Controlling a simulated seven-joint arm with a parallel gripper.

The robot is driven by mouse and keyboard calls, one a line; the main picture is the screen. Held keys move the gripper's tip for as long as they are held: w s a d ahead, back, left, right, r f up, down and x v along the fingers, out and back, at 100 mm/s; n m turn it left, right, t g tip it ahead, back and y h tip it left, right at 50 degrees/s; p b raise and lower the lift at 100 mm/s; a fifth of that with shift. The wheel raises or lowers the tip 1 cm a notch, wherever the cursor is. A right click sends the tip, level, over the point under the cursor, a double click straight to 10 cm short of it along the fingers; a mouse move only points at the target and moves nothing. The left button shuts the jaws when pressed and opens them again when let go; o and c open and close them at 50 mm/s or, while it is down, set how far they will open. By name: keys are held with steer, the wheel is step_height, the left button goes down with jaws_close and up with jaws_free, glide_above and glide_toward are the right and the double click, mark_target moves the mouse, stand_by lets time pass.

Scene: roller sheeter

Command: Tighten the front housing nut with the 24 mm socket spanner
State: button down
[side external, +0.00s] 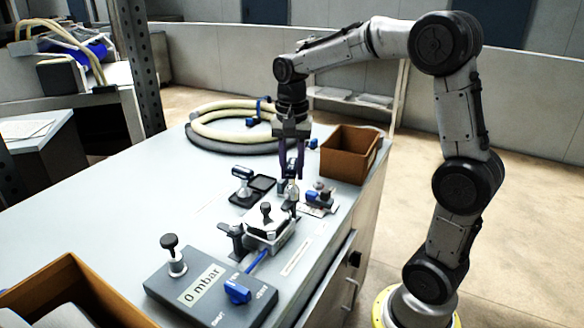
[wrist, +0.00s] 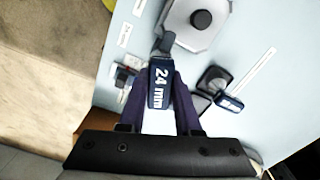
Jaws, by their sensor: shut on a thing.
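My gripper (side external: 291,170) points down over the bench and is shut on the 24 mm socket spanner (wrist: 159,88), whose dark blue label reads "24 mm" in the wrist view. The spanner's lower end (side external: 293,188) shows below the fingers in the side view. The grey housing (side external: 268,237) with a black knob on its lid is just in front of the gripper; it also shows at the top of the wrist view (wrist: 190,38). The spanner's far end appears close to the housing's edge, but I cannot tell whether it touches. The front nut cannot be made out.
Another tool (side external: 243,178) stands by black trays (side external: 262,183) on the left. A blue-handled fitting (side external: 320,194) lies to the right. A cardboard box (side external: 350,154) and coiled hoses (side external: 215,140) are behind. The "0 mbar" control box (side external: 190,285) is in front.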

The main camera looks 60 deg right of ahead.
steer(key=shift+r, duration=0.9)
steer(key=shift+r, duration=0.35)
steer(key=shift+r, duration=0.2)
steer(key=shift+r, duration=2.5)
